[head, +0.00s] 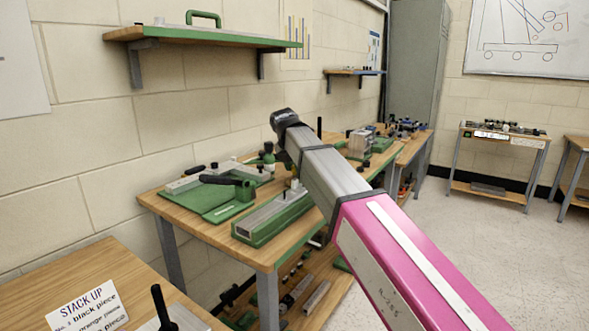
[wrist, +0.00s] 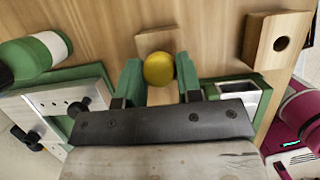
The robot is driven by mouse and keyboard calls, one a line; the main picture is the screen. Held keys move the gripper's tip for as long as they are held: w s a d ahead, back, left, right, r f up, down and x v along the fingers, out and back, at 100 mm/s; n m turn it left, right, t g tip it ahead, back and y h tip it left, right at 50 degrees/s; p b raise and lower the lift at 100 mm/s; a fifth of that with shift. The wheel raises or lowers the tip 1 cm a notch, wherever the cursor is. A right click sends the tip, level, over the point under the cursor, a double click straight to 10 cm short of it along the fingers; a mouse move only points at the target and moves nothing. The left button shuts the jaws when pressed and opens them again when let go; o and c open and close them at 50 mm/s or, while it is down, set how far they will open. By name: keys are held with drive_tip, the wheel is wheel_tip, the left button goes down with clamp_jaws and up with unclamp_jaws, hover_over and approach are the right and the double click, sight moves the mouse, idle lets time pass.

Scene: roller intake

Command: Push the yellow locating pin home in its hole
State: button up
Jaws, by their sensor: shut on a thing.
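The yellow locating pin (wrist: 158,69) shows its rounded yellow end in the wrist view, between the two green finger pads of my gripper (wrist: 159,80). My gripper is shut on it. A narrow wooden piece (wrist: 156,124) lies behind and below the pin in the picture. The pin's lower part is hidden, so I cannot tell how deep it sits or whether it is in a hole. A wooden block with a round dark hole (wrist: 267,45) is to the right, apart from the pin. In the head view my arm covers most of the gripper.
The workbench (head: 220,238) carries a green mat with a dark-handled tool (head: 228,188) and a grey bar in a green base (head: 272,214). A green and white cylinder (wrist: 38,55) lies left in the wrist view. A shelf (head: 205,37) hangs above. Open floor lies right.

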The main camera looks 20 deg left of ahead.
drive_tip(key=shift+r, duration=2.65)
